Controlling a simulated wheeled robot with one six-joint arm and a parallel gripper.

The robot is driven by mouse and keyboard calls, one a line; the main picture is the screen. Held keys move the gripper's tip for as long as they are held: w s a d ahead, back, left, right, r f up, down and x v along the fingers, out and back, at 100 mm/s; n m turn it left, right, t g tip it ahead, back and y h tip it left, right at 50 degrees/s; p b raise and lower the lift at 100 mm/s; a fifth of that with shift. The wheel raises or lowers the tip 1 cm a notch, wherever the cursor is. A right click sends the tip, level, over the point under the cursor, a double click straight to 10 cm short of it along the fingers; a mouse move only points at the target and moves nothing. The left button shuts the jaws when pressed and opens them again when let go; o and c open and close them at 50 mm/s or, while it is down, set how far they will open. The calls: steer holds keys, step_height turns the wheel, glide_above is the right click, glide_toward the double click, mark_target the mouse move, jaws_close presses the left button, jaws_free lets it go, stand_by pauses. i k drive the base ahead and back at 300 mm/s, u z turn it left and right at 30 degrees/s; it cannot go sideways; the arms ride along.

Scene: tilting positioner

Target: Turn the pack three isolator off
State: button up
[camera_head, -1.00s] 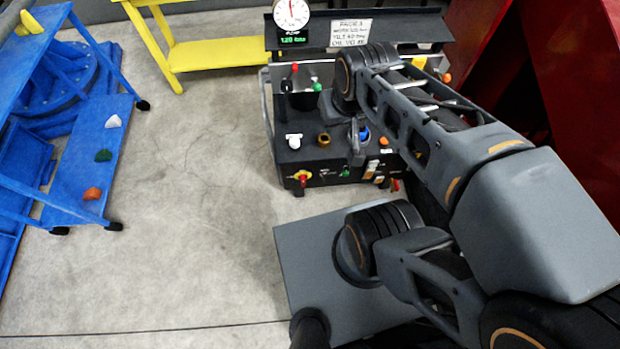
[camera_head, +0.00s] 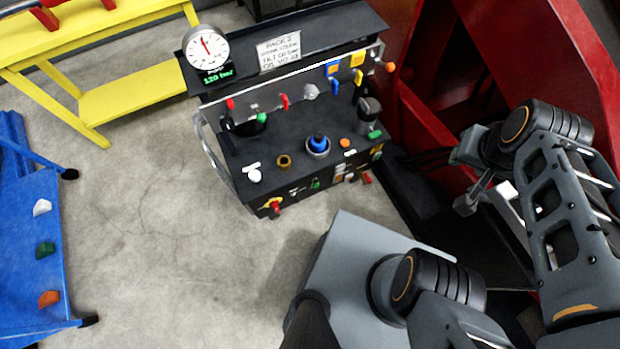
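The hydraulic pack (camera_head: 240,158) is a dark unit with a sloped top, a back panel and a front face. Its sign (camera_head: 279,50) seems to start with PACK, but the number is hard to read. A red handle on a yellow plate (camera_head: 272,204), which looks like the isolator, is low on the left of the front face. Its exact angle is too small to tell. My gripper (camera_head: 467,203) is right of the pack, apart from it and far from the red handle. It is partly hidden by my wrist, and its opening does not show clearly.
A gauge (camera_head: 207,46) above the pack has a green readout of 120 bar. Several coloured valves and knobs, including a blue one (camera_head: 318,142), crowd the pack. A yellow bench (camera_head: 120,100), blue frame (camera_head: 25,230) and red structure (camera_head: 480,60) surround it. Floor left of the pack is clear.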

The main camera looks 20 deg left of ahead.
mark_target(274, 204)
steer(key=z, duration=1.3)
steer(key=k, duration=1.6)
steer(key=u, duration=2.15)
